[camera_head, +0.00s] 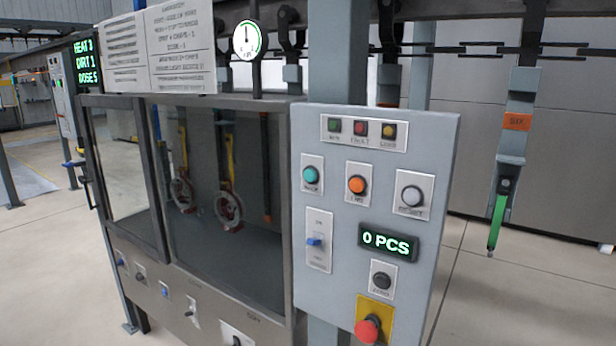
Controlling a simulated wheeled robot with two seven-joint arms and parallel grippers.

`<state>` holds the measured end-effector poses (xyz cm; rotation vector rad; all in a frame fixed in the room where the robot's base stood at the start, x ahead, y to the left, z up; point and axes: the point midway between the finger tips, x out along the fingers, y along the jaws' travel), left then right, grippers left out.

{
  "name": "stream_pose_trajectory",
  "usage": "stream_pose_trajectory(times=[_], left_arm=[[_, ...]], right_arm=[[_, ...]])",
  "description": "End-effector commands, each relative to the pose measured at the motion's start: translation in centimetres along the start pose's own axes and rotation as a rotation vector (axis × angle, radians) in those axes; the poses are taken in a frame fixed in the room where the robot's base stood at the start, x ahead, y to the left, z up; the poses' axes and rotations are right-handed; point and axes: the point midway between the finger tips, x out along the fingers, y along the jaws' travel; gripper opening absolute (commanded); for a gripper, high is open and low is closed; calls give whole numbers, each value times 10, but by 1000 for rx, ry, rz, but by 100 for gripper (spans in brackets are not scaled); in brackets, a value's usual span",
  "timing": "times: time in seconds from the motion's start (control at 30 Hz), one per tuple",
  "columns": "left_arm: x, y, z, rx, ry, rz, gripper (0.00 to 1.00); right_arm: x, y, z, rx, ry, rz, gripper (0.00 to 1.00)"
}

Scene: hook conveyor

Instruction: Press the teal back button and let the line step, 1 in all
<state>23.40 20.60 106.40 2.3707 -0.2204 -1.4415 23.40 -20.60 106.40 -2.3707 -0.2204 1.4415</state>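The teal button (310,174) sits at the upper left of the grey control panel (337,277), with a small label under it that is too blurred to read for sure. An orange button (357,184) is to its right. The green-lit counter display (387,242) reads "0 PCS". The overhead line (480,48) carries hangers. One hanger with an orange tag (517,121) holds a green-handled tool (496,221) to the right of the panel. Neither of my grippers shows in the view.
A red emergency knob (368,329) on a yellow plate is low on the panel. A white button (411,196), a black button (381,281) and a blue switch (314,242) are nearby. A glazed cabinet (222,103) stands left. Open floor (500,300) lies right.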

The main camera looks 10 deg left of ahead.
Motion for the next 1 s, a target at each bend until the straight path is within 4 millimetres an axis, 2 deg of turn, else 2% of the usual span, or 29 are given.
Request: stream_pose_trajectory(times=[0.1,0.4,0.5,1.0], left_arm=[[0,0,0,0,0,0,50],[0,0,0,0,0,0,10],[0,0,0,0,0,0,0],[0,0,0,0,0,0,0]], right_arm=[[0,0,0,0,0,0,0],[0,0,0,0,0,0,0],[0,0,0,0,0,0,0],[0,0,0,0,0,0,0]])
